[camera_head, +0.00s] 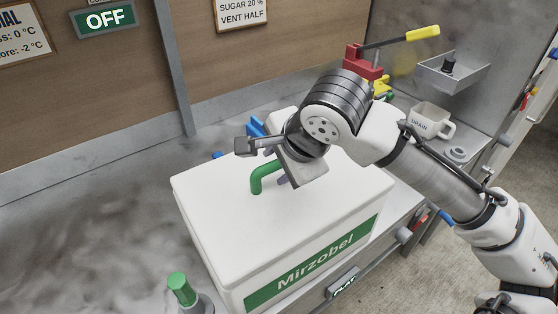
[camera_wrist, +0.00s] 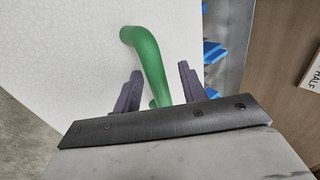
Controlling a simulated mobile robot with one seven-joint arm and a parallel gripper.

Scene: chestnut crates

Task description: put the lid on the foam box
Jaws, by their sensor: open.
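The white foam box (camera_head: 219,252) with a green "Mirzobel" label stands on the grey worktop. Its white lid (camera_head: 215,184) lies flat on top, its edges appearing in line with the box. A bent green handle (camera_head: 262,173) rises from the lid. My gripper (camera_head: 284,178) is over the lid at the handle, partly hidden by my own wrist. In the wrist view the open dark fingers (camera_wrist: 160,72) stand on either side of the green handle (camera_wrist: 147,58), with gaps visible. The lid surface (camera_wrist: 70,50) fills the left of that view.
A green-topped grey post (camera_head: 180,288) stands left of the box's front. Blue parts (camera_head: 257,126) show behind the box. A "DRAIN" mug (camera_head: 428,120), a red clamp with a yellow lever (camera_head: 364,62) and a metal tray (camera_head: 452,72) are at back right. The left worktop is clear.

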